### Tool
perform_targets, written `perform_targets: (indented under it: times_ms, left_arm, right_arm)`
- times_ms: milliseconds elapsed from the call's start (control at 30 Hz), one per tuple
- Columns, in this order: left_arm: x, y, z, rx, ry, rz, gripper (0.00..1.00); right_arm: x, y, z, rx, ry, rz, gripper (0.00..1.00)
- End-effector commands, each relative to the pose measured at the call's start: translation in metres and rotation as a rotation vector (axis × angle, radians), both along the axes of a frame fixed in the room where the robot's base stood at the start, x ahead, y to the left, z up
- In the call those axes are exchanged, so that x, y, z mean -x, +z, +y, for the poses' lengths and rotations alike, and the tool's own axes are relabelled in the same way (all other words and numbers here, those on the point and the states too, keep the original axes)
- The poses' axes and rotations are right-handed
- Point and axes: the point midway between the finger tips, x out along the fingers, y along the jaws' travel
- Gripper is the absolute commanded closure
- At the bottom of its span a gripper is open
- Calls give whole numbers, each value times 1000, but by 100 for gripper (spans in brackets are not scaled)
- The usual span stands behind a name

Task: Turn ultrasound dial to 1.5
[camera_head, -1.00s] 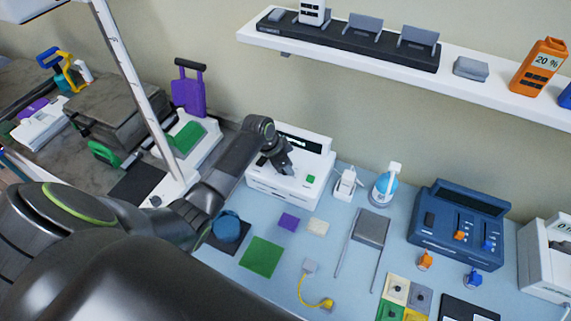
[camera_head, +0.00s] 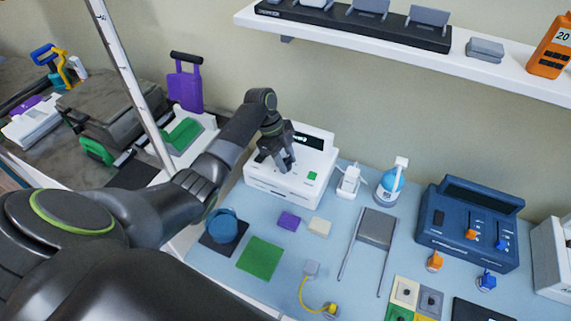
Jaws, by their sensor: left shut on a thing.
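A white ultrasound unit (camera_head: 290,191) with a dark display and a green button (camera_head: 312,176) stands at the back of the blue table, against the wall. My left gripper (camera_head: 285,166) points down at the left part of its sloped front panel. It is shut on the dial there, which the fingers hide. The dial's pointer and scale cannot be made out. The display is partly covered by my arm and too small to read. My right gripper is not in view.
A white device (camera_head: 348,181), a spray bottle (camera_head: 390,182) and a blue slider unit (camera_head: 468,226) stand to the right. A purple block (camera_head: 289,221), a cream block (camera_head: 319,227), a green mat (camera_head: 260,258) and a blue pot (camera_head: 222,225) lie in front. A white shelf (camera_head: 400,47) hangs above.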

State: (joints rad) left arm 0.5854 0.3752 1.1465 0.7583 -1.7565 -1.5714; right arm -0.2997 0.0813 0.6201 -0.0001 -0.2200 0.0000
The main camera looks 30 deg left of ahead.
Motion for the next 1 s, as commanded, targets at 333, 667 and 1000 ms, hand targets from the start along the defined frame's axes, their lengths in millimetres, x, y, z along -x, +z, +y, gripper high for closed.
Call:
perform_targets:
  times_ms: [333, 667, 1000]
  left_arm:
    - [-1, -3, -1, 1, -323, -3, 88]
    - [0, -1, -2, 3, -552, 0, 88]
    - [1, -1, -1, 3, -655, 1, 88]
  right_arm:
    - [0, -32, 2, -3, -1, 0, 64]
    - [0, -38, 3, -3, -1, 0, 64]
    - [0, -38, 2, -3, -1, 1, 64]
